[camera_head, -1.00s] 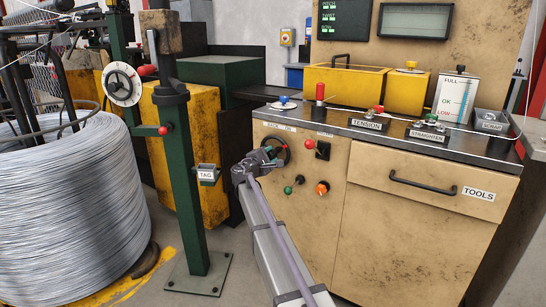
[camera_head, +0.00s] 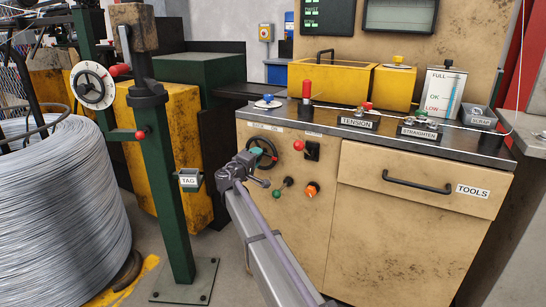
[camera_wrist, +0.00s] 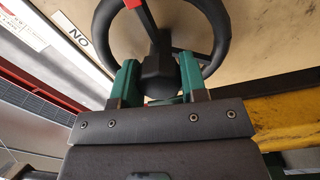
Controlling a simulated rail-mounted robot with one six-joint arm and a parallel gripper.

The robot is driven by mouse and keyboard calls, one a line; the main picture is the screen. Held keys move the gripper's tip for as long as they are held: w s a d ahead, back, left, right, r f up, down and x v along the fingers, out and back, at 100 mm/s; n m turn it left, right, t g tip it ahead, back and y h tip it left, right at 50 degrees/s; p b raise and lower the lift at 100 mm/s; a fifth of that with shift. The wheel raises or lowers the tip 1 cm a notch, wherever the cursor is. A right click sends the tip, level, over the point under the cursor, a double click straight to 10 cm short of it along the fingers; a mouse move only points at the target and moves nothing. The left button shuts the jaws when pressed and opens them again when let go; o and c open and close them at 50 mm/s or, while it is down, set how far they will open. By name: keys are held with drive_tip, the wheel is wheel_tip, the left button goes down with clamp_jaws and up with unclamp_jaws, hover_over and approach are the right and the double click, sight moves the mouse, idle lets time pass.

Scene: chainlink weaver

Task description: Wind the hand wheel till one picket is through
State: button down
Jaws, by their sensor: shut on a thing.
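The black hand wheel (camera_head: 263,152) is on the tan cabinet front, at the upper left. A red-marked spoke and the dark hub of the hand wheel (camera_wrist: 157,70) show in the wrist view. My gripper (camera_head: 262,181) is at the lower left of the wheel in the head view. In the wrist view the green fingers of my gripper (camera_wrist: 158,84) stand on either side of the hub, over the lower rim. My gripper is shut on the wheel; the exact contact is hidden. No picket can be made out.
A red knob (camera_head: 299,146), a small lever (camera_head: 283,187) and an orange knob (camera_head: 312,189) sit close right of the wheel. The TAG post (camera_head: 171,190) and wire coil (camera_head: 62,205) stand left. The TOOLS drawer (camera_head: 415,183) is at right.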

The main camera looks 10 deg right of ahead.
idle(0.4)
drive_tip(key=c, duration=0.7)
unclamp_jaws()
drive_tip(key=shift+o, duration=0.2)
drive_tip(key=v, duration=1)
drive_tip(key=shift+s+a, duration=0.25)
drive_tip(key=shift+s, duration=0.05)
